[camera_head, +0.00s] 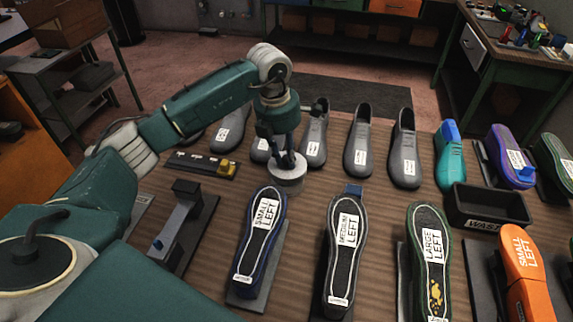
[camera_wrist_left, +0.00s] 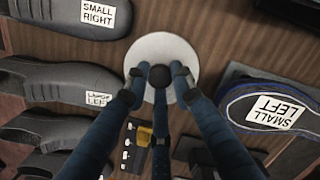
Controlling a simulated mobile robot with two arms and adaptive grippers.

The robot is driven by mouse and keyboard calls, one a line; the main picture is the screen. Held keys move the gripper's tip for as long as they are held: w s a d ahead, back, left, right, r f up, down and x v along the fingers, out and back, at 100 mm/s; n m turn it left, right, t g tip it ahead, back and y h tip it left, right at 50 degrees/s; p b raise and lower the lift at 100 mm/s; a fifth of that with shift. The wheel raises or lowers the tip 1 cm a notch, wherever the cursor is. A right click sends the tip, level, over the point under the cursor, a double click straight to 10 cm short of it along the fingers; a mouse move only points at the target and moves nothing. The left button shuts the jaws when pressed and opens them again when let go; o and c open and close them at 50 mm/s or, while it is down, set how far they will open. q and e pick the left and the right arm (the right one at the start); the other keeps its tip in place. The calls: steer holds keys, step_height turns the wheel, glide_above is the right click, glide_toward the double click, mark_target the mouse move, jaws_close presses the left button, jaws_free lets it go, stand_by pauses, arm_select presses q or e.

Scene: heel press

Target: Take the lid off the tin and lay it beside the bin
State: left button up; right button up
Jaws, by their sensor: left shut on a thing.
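The tin (camera_head: 287,184) is a short, round, pale grey can on the wooden bench, behind the blue-edged SMALL LEFT shoe. Its whitish round lid (camera_head: 298,168) appears seated on top; the lid also shows as a pale disc in the left wrist view (camera_wrist_left: 163,44), with a dark knob in its middle. My left gripper (camera_head: 284,160) comes down from above, its fingers shut around the knob (camera_wrist_left: 162,76). The fingers hide part of the lid. The bin (camera_head: 488,222) is a black open tray marked WASTE, well to the right. My right gripper is out of view.
Grey shoe lasts (camera_head: 358,150) stand in a row behind the tin. Labelled soles (camera_head: 345,248) on stands fill the front. A dark strip with a yellow block (camera_head: 226,169) lies left of the tin. A teal last (camera_head: 450,160) and shoes crowd around the bin.

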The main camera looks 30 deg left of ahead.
mark_target(286, 158)
arm_select(q)
step_height(286, 158, up, 16)
steer(key=b, duration=0.2)
steer(key=shift+r+b, duration=0.15)
steer(key=shift+b, duration=0.15)
stand_by(0.4)
